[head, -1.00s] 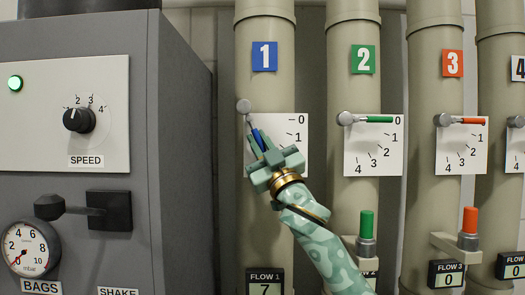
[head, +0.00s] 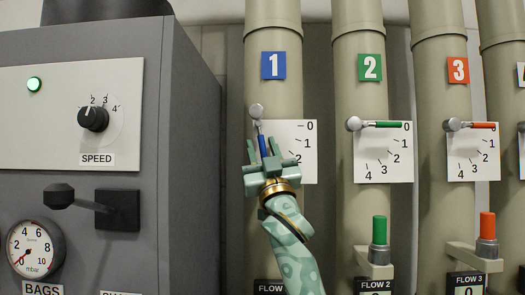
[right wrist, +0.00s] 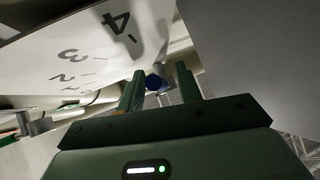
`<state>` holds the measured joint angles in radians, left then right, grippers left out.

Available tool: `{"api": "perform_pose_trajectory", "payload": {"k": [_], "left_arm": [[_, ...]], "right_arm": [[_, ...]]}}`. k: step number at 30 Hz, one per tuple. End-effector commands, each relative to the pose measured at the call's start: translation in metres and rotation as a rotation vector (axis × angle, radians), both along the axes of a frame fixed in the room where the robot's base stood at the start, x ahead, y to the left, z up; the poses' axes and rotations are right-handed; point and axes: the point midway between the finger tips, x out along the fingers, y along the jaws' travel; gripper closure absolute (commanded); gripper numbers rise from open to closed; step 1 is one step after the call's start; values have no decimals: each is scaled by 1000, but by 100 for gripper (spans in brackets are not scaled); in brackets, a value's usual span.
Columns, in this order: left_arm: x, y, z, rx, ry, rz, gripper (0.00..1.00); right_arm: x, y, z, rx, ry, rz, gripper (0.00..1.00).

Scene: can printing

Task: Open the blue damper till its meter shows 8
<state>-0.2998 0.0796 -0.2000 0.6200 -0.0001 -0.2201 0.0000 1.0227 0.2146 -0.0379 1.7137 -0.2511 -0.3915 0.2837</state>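The blue damper lever (head: 262,140) hangs from its pivot on pipe 1, pointing nearly straight down with a slight lean right. Its blue end also shows in the right wrist view (right wrist: 153,82). My right gripper (head: 263,148) is around the lever's blue end, its fingers spread to either side. In the right wrist view my gripper (right wrist: 162,83) shows a gap between the blue end and the right-hand finger. The white dial (head: 297,155) is partly covered by my gripper. The FLOW 1 meter (head: 268,287) shows only its label; its number is out of view. My left gripper is not in view.
The green lever (head: 388,124) and orange lever (head: 483,126) lie level at 0 on pipes 2 and 3. A grey cabinet (head: 190,160) with knob, handle and gauge stands to the left. Upright green (head: 380,230) and orange (head: 487,225) knobs stand lower right.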

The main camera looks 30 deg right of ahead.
Motion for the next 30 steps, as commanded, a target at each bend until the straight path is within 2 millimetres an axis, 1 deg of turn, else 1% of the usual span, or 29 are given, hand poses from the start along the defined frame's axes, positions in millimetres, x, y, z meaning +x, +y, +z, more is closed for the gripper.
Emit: {"api": "perform_pose_trajectory", "payload": {"k": [5,8,11,15,21,25,30], "left_arm": [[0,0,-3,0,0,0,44],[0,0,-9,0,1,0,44],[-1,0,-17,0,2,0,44],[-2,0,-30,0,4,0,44],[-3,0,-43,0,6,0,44],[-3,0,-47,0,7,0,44],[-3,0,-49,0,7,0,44]], "right_arm": [[-3,1,-5,-1,0,0,65],[-11,2,-17,-1,2,0,65],[-26,5,-36,-2,2,0,65],[-52,10,-67,0,2,2,65],[-84,15,-103,0,2,0,65],[-97,17,-117,0,1,1,65],[-105,18,-124,0,1,0,65]]}}
